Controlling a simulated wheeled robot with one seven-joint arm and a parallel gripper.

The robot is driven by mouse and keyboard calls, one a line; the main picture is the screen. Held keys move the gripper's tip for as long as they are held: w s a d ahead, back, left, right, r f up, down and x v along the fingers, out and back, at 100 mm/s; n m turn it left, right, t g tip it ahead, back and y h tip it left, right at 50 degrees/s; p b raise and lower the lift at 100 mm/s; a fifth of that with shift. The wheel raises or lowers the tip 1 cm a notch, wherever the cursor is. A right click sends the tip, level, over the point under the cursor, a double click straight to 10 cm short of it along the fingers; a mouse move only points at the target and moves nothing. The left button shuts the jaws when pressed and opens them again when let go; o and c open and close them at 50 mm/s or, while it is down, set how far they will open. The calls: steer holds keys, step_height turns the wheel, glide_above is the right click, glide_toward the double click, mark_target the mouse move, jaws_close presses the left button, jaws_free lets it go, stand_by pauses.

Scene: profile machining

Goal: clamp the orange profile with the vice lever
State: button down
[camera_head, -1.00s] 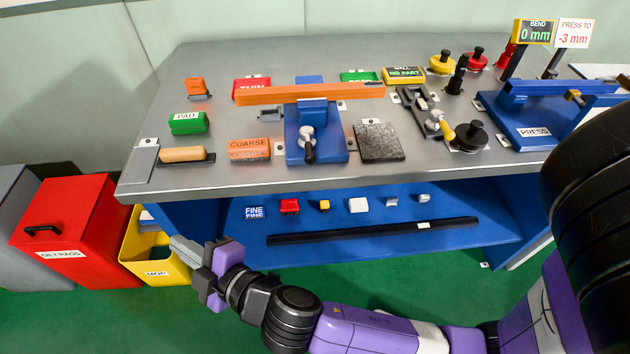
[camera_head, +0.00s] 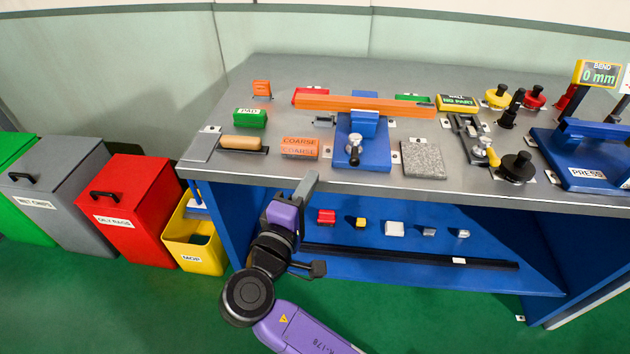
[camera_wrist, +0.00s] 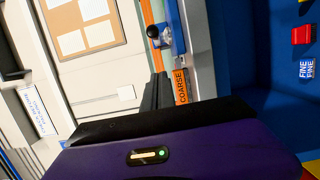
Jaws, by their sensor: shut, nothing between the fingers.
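The orange profile (camera_head: 350,104) lies across the blue vice (camera_head: 375,157) on the bench top, its long ends reaching past both sides. The vice lever (camera_head: 354,150), with a silver hub and dark handle, is on the vice's front and points toward the bench's front edge. My gripper (camera_head: 306,186) is shut and empty, pointing up in front of the bench edge, below and left of the lever and apart from it. In the wrist view, the dark fingers (camera_wrist: 157,92) show beside the orange COARSE block, with the lever hub (camera_wrist: 161,32) farther off.
The COARSE block (camera_head: 299,148) and a grey stone-like block (camera_head: 423,160) flank the vice. The bench's front edge (camera_head: 270,184) is close to my gripper. The blue lower shelf (camera_head: 400,268) holds small blocks and a long black bar. Bins stand at the left.

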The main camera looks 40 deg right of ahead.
mark_target(354, 154)
steer(key=d, duration=0.3)
steer(key=d+p, duration=0.1)
steer(key=d, duration=0.1)
steer(key=d+p, duration=0.1)
steer(key=d, duration=0.2)
steer(key=shift+w+d+r, duration=0.1)
steer(key=shift+w+d, duration=0.2)
steer(key=shift+w, duration=0.05)
steer(key=shift+s+d, duration=0.3)
steer(key=shift+s, duration=0.05)
